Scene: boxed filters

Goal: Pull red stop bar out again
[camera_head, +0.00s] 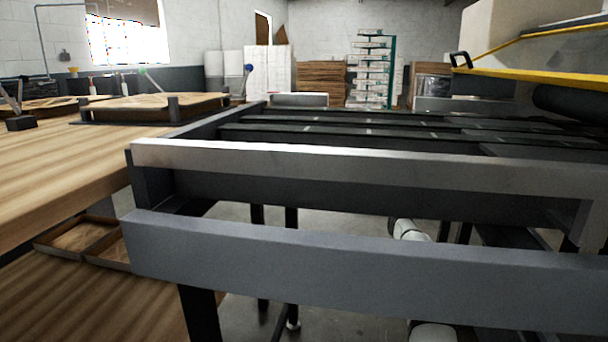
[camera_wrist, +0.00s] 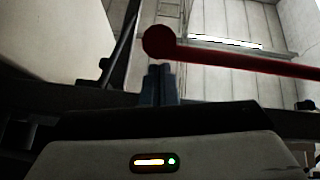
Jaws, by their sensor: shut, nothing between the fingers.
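The red stop bar (camera_wrist: 240,62) shows in the wrist view. It runs from a rounded red end (camera_wrist: 158,42) near the top middle to the right edge, sloping slightly down. My gripper (camera_wrist: 159,70) is shut and empty, its two fingers close together just below the rounded end in the picture. I cannot tell whether the fingertips touch the bar. The bar's far end and its mounting are out of view. In the head view neither the red bar nor my gripper shows.
A grey metal frame with a front rail (camera_head: 350,262) fills the head view's foreground. A wooden bench (camera_head: 60,180) stands at left, with a tray (camera_head: 155,106) on it. A yellow bar (camera_head: 540,82) with a black handle is at upper right. Stacked boxes (camera_head: 370,75) stand far back.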

